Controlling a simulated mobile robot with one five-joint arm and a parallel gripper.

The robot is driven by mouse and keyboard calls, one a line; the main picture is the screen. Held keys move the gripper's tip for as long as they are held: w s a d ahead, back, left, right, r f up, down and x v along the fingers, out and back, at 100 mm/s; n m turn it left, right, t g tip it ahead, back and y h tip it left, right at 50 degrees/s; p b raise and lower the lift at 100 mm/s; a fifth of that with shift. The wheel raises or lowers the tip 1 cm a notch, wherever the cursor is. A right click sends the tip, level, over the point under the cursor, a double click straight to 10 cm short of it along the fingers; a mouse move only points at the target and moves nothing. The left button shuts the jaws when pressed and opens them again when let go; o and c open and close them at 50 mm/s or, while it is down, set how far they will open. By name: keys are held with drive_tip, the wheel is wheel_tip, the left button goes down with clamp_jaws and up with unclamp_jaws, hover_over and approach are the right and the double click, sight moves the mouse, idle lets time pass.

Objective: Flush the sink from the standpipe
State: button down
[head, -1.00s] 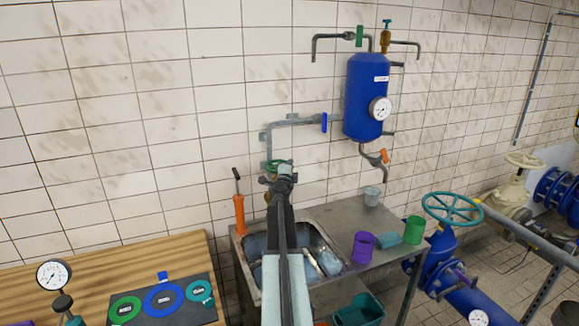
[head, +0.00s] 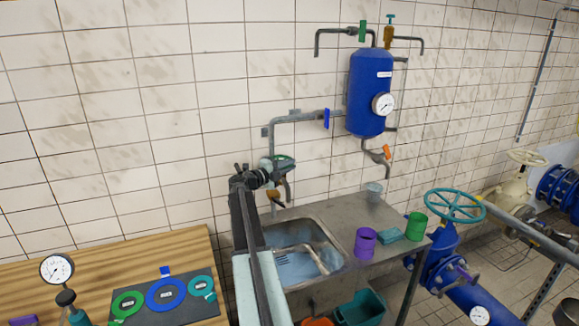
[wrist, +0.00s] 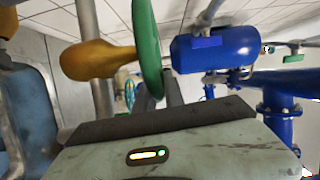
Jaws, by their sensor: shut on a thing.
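The standpipe (head: 270,150) comes down the wall left of the blue tank (head: 368,92) to a brass tap with a green handwheel (head: 285,158). My gripper (head: 278,170) is at this handwheel and shut on it. In the wrist view the green handwheel (wrist: 148,45) stands edge-on between my fingers (wrist: 166,92), with the brass tap body (wrist: 95,60) to its left. My gripper partly hides the wheel in the head view. The steel sink (head: 335,240) is below, with a bluish patch in its basin; I cannot tell whether water runs.
A purple cup (head: 365,243), teal sponge (head: 390,234), green cup (head: 415,226) and clear cup (head: 374,190) stand on the counter right of the sink. A wooden table (head: 180,252) with a gauge is at left. A large teal valve wheel (head: 455,205) is at right.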

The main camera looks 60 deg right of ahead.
drive_tip(key=shift+a, duration=0.1)
idle(0.4)
drive_tip(key=c, duration=1.4)
unclamp_jaws()
drive_tip(key=shift+c, duration=0.2)
drive_tip(key=v, duration=0.7)
drive_tip(key=shift+w+a, duration=0.2)
drive_tip(key=shift+a, duration=0.15)
